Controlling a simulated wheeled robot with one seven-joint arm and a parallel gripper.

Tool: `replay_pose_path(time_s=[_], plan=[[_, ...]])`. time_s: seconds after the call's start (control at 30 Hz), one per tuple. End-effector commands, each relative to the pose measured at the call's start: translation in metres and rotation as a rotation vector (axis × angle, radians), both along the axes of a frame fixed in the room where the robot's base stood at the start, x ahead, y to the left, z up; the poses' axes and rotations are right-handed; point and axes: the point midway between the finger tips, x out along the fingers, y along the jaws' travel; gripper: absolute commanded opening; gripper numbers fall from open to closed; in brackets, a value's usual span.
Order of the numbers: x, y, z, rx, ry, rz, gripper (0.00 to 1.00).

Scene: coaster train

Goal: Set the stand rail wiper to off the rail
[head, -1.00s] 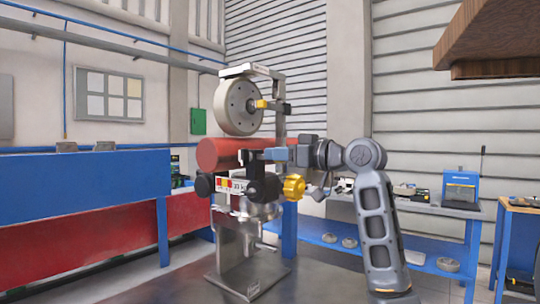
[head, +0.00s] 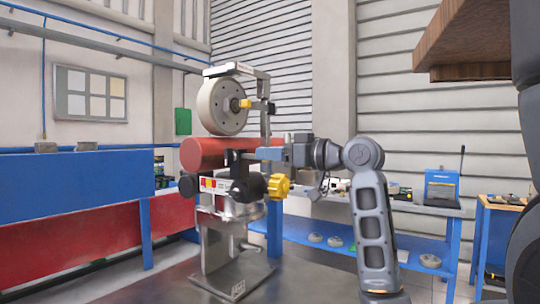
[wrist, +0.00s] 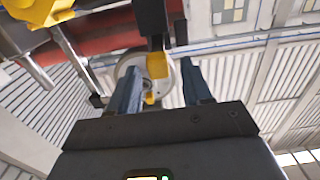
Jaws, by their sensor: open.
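The stand (head: 222,250) is a grey metal post on a base plate. It carries a thick red cylinder (head: 203,154), a pale wheel (head: 218,106) above and a yellow knob (head: 278,186). My gripper (head: 258,154) is at the stand's right side, level with the red cylinder and above the knob. In the wrist view, its blue fingers (wrist: 161,68) are apart, with a black lever with a yellow end (wrist: 156,62) showing between them. I cannot tell whether they touch it. This lever may be the wiper; no label confirms it. The wheel's yellow tab (wrist: 151,97) shows behind.
A blue bench (head: 70,185) stands at the left, with a red panel below. A blue shelf unit (head: 330,238) with small items is behind my arm. A wooden overhang (head: 470,45) is at the upper right. Floor shows in front of the bench.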

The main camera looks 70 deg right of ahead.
Motion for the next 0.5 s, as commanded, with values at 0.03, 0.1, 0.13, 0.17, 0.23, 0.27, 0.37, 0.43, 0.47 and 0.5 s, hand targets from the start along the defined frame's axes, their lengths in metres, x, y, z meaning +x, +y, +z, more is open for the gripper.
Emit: replay_pose_path(time_s=[0.03, 0.1, 0.13, 0.17, 0.23, 0.27, 0.37, 0.43, 0.47, 0.5], plan=[[-0.008, 0.001, -0.002, 0.0, -0.002, -0.003, 0.49], [-0.02, 0.004, -0.002, -0.001, -0.002, -0.003, 0.49], [-0.025, 0.005, -0.002, -0.002, -0.003, -0.004, 0.49], [-0.03, 0.006, -0.002, -0.001, -0.002, -0.004, 0.49], [-0.041, 0.009, -0.002, -0.002, -0.001, -0.004, 0.49], [-0.045, 0.01, -0.002, -0.002, -0.001, -0.003, 0.49], [-0.056, 0.013, -0.001, -0.001, -0.002, -0.003, 0.49], [-0.061, 0.014, -0.001, -0.001, -0.001, -0.002, 0.49], [-0.063, 0.015, -0.001, 0.0, -0.001, -0.002, 0.49], [-0.064, 0.015, -0.001, 0.0, -0.001, -0.002, 0.49]])
